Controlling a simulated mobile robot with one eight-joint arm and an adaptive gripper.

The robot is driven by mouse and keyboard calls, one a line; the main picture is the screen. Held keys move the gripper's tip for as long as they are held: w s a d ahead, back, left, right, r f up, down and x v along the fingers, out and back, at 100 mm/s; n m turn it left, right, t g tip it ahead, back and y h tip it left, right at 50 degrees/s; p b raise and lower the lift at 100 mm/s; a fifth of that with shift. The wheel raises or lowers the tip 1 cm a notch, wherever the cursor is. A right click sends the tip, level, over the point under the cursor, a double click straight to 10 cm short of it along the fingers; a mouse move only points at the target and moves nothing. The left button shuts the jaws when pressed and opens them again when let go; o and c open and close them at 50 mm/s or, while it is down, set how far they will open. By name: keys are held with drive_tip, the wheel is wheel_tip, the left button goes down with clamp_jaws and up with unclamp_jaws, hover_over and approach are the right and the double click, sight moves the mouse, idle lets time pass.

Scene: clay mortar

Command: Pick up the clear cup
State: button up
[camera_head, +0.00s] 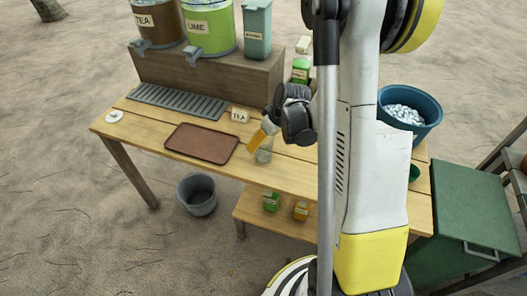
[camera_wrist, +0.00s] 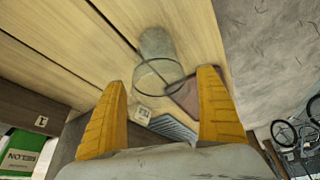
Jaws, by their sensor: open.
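The clear cup (camera_wrist: 158,58) is see-through with a dark round rim and stands on the wooden table in the wrist view. It also shows in the head view (camera_head: 264,156), right of the brown tray. My gripper (camera_wrist: 166,88) has its two yellow fingers spread wide, with nothing held between them. The cup's rim appears between and just beyond the fingertips in the wrist view. In the head view my gripper (camera_head: 256,141) is at the cup, close beside or above it, and partly covers it. Whether a finger touches the cup I cannot tell.
The brown tray (camera_head: 202,143) and a small TEA sign (camera_head: 240,115) lie near the cup. A grey drip grate (camera_head: 178,102) lies behind, before a wooden riser with TEA and LIME dispensers (camera_head: 208,30). A blue ice tub (camera_head: 427,112) stands at right.

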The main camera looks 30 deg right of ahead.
drive_tip(key=b+x, duration=0.1)
drive_tip(key=x, duration=0.2)
drive_tip(key=shift+w+f, duration=0.25)
drive_tip(key=shift+r, duration=0.1)
drive_tip(key=c, duration=1.2)
drive_tip(key=shift+c, duration=0.2)
drive_tip(key=shift+r, duration=0.1)
drive_tip(key=d+r+p, duration=0.6)
drive_tip(key=d+r, duration=0.5)
drive_tip(key=d, duration=0.1)
drive_tip(key=s+a+m, duration=0.1)
drive_tip(key=s+a, duration=0.2)
drive_tip(key=a, duration=1)
drive_tip(key=s+a+m+h, duration=0.1)
drive_tip(key=s+a+m, duration=0.1)
drive_tip(key=a, duration=1.2)
drive_tip(key=shift+s+a+r, duration=0.15)
drive_tip(key=shift+s+a, duration=0.05)
drive_tip(key=shift+s, duration=0.35)
